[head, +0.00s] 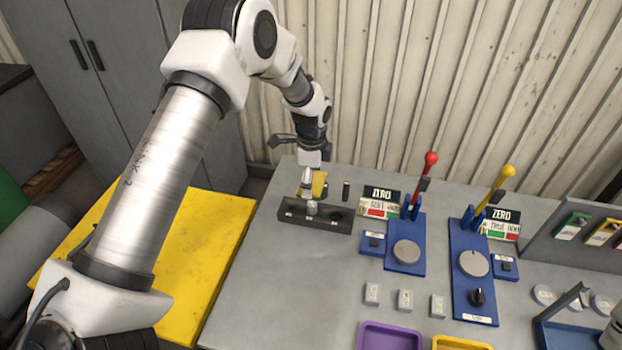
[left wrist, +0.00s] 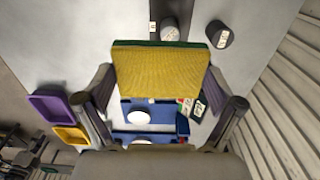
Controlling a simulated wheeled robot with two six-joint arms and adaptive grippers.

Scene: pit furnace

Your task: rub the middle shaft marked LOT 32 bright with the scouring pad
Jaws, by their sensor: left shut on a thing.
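My left gripper (head: 311,180) is shut on the scouring pad (head: 320,184), above the back left of the table. In the left wrist view the pad (left wrist: 160,72) is yellow with a dark green edge, between my two fingers (left wrist: 160,88). A dark block (head: 298,214) lies just below, and a short grey shaft (head: 312,208) stands in it; this shaft also shows in the left wrist view (left wrist: 168,28). Its marking is too small to read. A dark cylinder (head: 346,190) stands apart behind the block. I cannot tell whether the pad touches the shaft.
Two blue lever stands, one with a red knob (head: 431,158) and one with a yellow knob (head: 508,171), stand right of the block. Small grey labelled blocks (head: 405,299) sit in front. A purple tray (head: 390,328) and a yellow tray (head: 460,342) are at the front edge.

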